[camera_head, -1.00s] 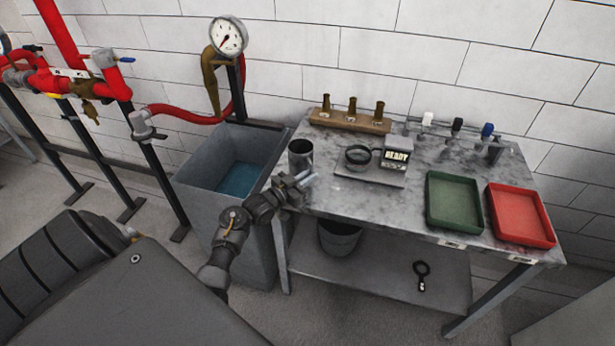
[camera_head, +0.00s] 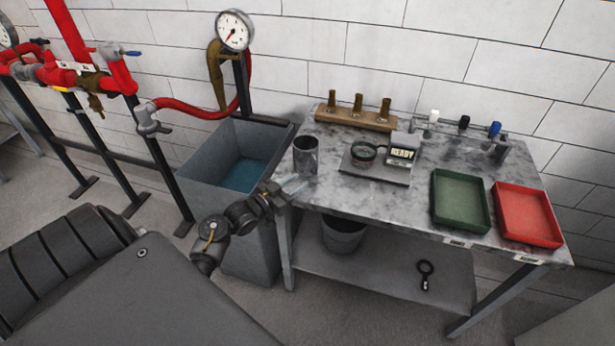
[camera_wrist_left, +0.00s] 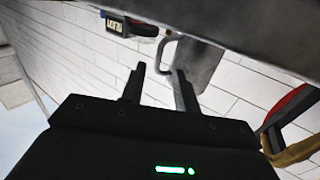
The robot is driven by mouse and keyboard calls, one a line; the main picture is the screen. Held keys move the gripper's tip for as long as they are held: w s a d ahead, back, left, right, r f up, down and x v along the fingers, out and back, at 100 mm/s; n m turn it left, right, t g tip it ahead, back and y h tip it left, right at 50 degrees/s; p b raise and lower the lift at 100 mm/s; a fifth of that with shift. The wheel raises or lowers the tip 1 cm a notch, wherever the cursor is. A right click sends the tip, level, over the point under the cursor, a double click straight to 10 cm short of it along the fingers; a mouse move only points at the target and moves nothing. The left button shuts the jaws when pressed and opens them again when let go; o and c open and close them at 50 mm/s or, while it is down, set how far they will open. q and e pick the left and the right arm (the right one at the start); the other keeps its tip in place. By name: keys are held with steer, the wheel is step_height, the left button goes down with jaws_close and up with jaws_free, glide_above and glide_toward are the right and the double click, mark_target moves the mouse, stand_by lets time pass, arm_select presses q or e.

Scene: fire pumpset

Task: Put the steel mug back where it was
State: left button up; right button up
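The steel mug (camera_head: 306,157) stands upright on the left end of the grey worktable (camera_head: 385,205), close to the edge beside the basin. It also shows in the left wrist view (camera_wrist_left: 197,64), with its handle between the body and the wall side. My left gripper (camera_head: 294,186) is at the table's front left corner, just in front of the mug. Its two fingers (camera_wrist_left: 158,88) are apart with nothing between them, and the mug is beyond the tips. My right gripper is not in view.
A wooden block with brass nozzles (camera_head: 356,119) is behind. Green (camera_head: 460,200) and red (camera_head: 528,214) trays are at the right. A water-filled basin (camera_head: 238,170) adjoins the table's left side.

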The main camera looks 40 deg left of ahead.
arm_select(q)
steer(key=s, duration=0.3)
steer(key=s+a, duration=0.1)
steer(key=s, duration=0.1)
steer(key=shift+b, duration=0.3)
steer(key=w+d+f+g, duration=0.1)
steer(key=d+f, duration=0.4)
steer(key=d, duration=0.7)
steer(key=s+d+f+n+g+y, duration=0.1)
steer(key=s+f+g, duration=0.25)
steer(key=f, duration=0.75)
steer(key=s+d+f+g, duration=0.2)
steer(key=s+f, duration=0.3)
steer(key=f, duration=0.7)
steer(key=s+d+f+g+y, duration=0.1)
steer(key=s+f+g, duration=0.5)
steer(key=s+f, duration=1.1)
steer(key=s+f+g, duration=0.2)
steer(key=s, duration=0.6)
steer(key=s+f+m+g+y, duration=0.1)
steer(key=s+f+g, duration=0.1)
steer(key=s, duration=0.7)
steer(key=shift+s+a+f, duration=0.25)
steer(key=shift+a+f, duration=0.05)
steer(key=shift+a, duration=0.15)
